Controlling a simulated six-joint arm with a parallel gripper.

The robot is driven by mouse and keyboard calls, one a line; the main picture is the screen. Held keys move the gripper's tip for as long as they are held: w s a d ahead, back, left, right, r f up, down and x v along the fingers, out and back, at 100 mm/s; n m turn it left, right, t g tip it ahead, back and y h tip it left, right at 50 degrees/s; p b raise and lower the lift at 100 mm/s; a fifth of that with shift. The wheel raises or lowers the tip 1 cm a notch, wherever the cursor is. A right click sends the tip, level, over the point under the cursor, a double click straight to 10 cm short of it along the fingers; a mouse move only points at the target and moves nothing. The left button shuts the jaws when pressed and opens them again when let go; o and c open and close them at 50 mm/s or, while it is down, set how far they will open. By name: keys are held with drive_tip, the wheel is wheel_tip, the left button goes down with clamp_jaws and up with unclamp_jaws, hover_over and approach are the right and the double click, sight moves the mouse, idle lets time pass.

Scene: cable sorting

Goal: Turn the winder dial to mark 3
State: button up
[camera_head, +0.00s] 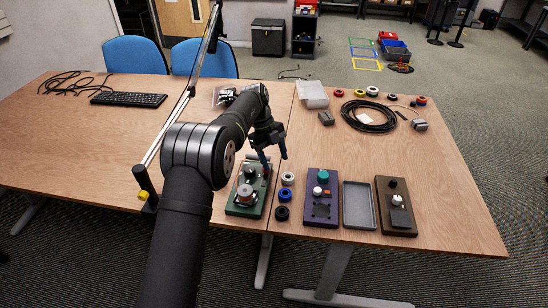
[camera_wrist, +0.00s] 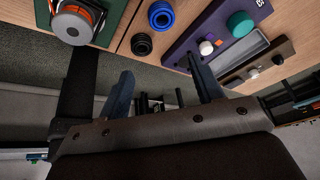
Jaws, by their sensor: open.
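A green box (camera_head: 234,207) stands near the front edge of the table, left of centre. It carries a round grey spool-like part (camera_head: 245,193) and a smaller knob behind it. In the wrist view the spool (camera_wrist: 73,24) shows orange cable around it at the top left. I cannot tell which part is the winder dial, and no mark 3 is readable. My gripper (camera_head: 275,164) is open and empty above the back right of the green box, pointing down. In the wrist view its two fingers (camera_wrist: 160,68) are wide apart with nothing between them.
Right of the green box are several rings (camera_head: 283,195), a purple box (camera_head: 312,214) with a teal knob, a grey tray (camera_head: 347,222) and a brown box (camera_head: 409,228). A coiled black cable (camera_head: 369,128) lies behind. A keyboard (camera_head: 128,99) is at the left. The left front table is clear.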

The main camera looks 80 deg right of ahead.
wheel_tip(320, 180, up, 6)
drive_tip(key=m+t+h, duration=0.3)
drive_tip(key=m+t, duration=0.1)
drive_tip(key=m, duration=2.8)
hover_over(249, 169)
drive_tip(key=shift+n, duration=0.3)
wheel_tip(249, 169, down, 18)
drive_tip(key=shift+s+a+r, duration=0.1)
drive_tip(key=shift+r, duration=0.15)
